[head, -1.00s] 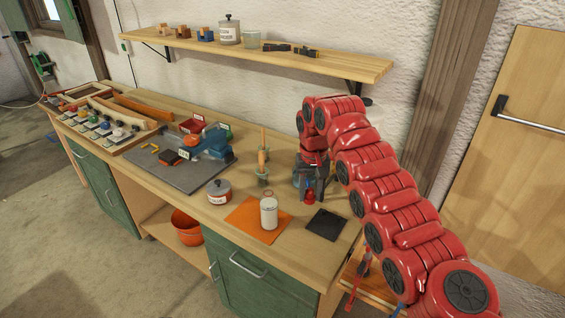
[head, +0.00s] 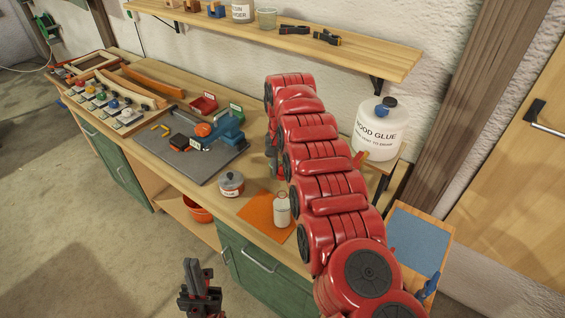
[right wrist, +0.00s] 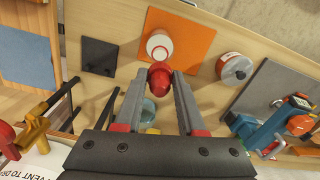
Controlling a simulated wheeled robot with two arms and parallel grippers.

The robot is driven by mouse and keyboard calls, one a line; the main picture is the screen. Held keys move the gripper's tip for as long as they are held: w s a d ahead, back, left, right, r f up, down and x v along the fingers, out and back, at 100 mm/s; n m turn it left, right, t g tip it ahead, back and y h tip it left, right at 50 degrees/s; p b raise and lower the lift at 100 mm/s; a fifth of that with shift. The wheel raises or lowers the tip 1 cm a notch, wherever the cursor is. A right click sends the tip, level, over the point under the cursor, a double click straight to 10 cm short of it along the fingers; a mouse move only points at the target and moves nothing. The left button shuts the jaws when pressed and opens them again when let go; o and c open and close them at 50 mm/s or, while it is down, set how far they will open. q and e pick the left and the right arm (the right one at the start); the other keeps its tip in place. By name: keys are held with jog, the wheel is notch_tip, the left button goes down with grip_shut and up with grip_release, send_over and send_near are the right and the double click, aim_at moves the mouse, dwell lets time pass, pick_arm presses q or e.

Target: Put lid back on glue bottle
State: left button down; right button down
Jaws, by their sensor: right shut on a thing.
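The small white glue bottle (head: 282,212) stands upright on the orange mat (head: 258,210) on the workbench. In the right wrist view the bottle (right wrist: 159,46) is seen from above. My right gripper (right wrist: 160,78) is shut on the red lid (right wrist: 160,84), held between its fingertips. In that view the lid appears just below the bottle in the picture; I cannot tell its height above the bench. In the head view my red right arm hides the right gripper and lid. My left gripper (head: 193,272) is low in front of the bench, away from the bottle; its opening is unclear.
A small labelled pot (head: 231,184) stands left of the mat. A grey board (head: 195,165) with a blue tool lies further left. A large wood glue jug (head: 380,132) stands right of my arm. A black square (right wrist: 98,57) lies beside the orange mat.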

jog(key=shift+f, duration=0.35)
notch_tip(320, 180, down, 4)
jog(key=shift+r+b, duration=0.15)
jog(key=shift+b, duration=0.2)
jog(key=shift+f, duration=0.55)
jog(key=shift+s, duration=0.1)
jog(key=shift+f+b, duration=0.2)
jog(key=shift+b, duration=0.65)
dwell(1.3)
dwell(0.4)
grip_release()
dwell(0.3)
jog(key=shift+a+r, duration=0.1)
jog(key=shift+r, duration=0.1)
